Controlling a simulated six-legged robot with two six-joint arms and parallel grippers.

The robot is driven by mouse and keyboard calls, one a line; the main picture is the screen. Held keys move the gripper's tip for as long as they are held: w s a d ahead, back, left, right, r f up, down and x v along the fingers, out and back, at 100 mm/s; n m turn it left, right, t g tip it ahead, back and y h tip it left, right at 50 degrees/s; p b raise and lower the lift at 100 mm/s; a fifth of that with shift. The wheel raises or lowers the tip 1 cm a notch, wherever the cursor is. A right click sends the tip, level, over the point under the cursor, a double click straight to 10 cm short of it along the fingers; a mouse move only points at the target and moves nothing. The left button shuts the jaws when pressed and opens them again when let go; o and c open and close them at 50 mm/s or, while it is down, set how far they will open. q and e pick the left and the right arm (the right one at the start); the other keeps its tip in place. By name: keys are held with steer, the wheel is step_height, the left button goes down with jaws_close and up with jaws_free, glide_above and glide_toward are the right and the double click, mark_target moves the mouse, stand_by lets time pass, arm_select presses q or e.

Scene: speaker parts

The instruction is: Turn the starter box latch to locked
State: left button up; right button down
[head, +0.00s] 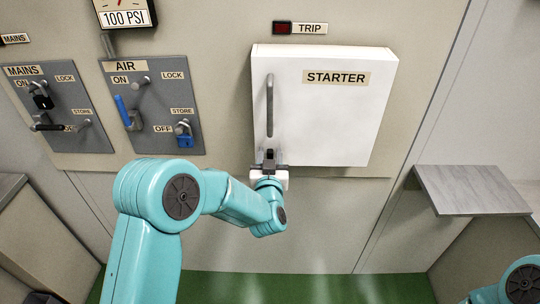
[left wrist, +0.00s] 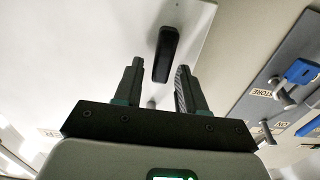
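The white starter box (head: 335,120) is on the wall with its door shut, a long grey handle (head: 270,105) at its left side. My left gripper (head: 268,162) is at the box's lower left corner, below the handle. In the left wrist view a dark, elongated latch (left wrist: 166,54) stands out from the white door. My left gripper's two fingers (left wrist: 158,72) are apart, one on each side of the latch, with visible gaps. I cannot tell if they overlap it in depth. My right gripper is out of view.
Left of the box are the AIR panel (head: 150,90) with a blue lever and blue padlock, and the MAINS panel (head: 88,138). A TRIP lamp (head: 283,27) is above the box. A grey shelf (head: 472,188) juts out at the right. Green floor shows below.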

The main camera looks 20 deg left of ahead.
arm_select(q)
jaws_close()
steer(key=m+b, duration=0.2)
steer(key=m, duration=0.1)
steer(key=shift+d+f, duration=0.15)
steer(key=shift+d, duration=0.15)
steer(key=m+b, duration=0.1)
steer(key=m, duration=0.2)
steer(key=shift+w+d+m+b, duration=0.15)
steer(key=shift+d+m+b, duration=0.15)
steer(key=shift+m+b, duration=0.1)
steer(key=m, duration=0.2)
steer(key=shift+d+f+m, duration=0.2)
steer(key=shift+m, duration=0.1)
steer(key=m, duration=0.2)
steer(key=f+m, duration=0.1)
steer(key=m, duration=0.5)
steer(key=shift+w+d+f, duration=0.1)
steer(key=shift+d+f, duration=0.05)
steer(key=shift+d, duration=0.1)
steer(key=shift+m, duration=0.4)
